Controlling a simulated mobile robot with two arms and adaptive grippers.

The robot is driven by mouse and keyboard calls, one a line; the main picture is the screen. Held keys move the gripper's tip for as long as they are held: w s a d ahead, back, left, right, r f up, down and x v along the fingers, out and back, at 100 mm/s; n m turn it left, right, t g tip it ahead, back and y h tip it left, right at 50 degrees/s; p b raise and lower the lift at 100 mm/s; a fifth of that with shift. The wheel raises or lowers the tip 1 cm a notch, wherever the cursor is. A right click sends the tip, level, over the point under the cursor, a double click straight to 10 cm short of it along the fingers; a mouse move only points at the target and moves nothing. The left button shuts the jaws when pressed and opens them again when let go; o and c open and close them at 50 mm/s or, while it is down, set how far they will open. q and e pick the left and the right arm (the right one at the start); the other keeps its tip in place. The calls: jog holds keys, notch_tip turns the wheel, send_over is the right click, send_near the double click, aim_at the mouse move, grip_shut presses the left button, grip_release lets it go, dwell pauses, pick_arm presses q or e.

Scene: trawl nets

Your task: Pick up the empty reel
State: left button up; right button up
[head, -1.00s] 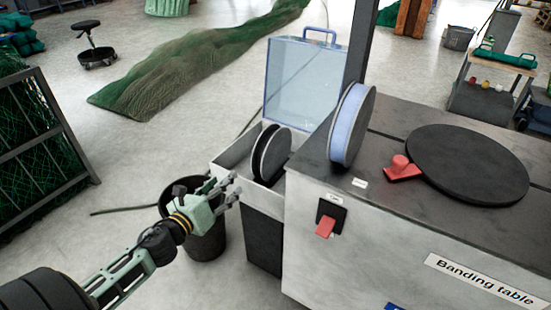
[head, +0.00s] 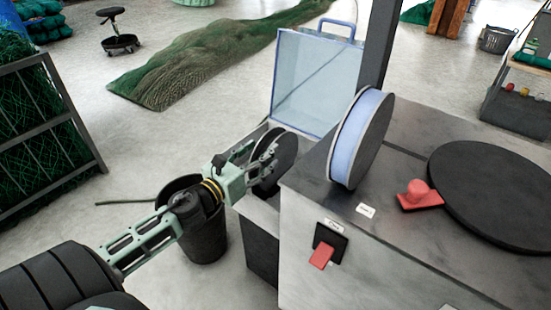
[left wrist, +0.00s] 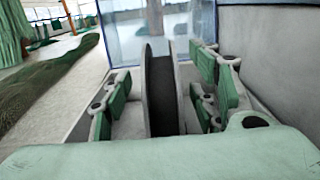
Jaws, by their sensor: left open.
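A dark reel with grey flanges (head: 286,150) stands upright on edge in the pale open box (head: 258,211) at the left side of the banding table. I take it for the empty reel. My left gripper (head: 263,168) is at this reel and covers part of it in the head view. In the left wrist view the reel (left wrist: 161,92) shows edge-on between the green fingers of the open left gripper (left wrist: 162,100). Whether a finger touches it I cannot tell. My right gripper is not in view.
A reel with pale blue winding (head: 358,138) stands on the banding table (head: 322,205) near a dark post. A clear blue-framed panel (head: 315,80) rises behind the box. A dark bin (head: 204,238) stands on the floor below my left arm.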

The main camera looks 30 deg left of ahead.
aim_at(271, 143)
pick_arm(q)
jog(key=shift+w+d+r, duration=0.1)
jog(key=shift+w+d, duration=0.05)
jog(key=shift+w, duration=1.15)
jog(key=shift+w+d+r, duration=0.1)
jog(key=shift+w, duration=1.2)
jog(key=shift+c, duration=0.2)
grip_shut()
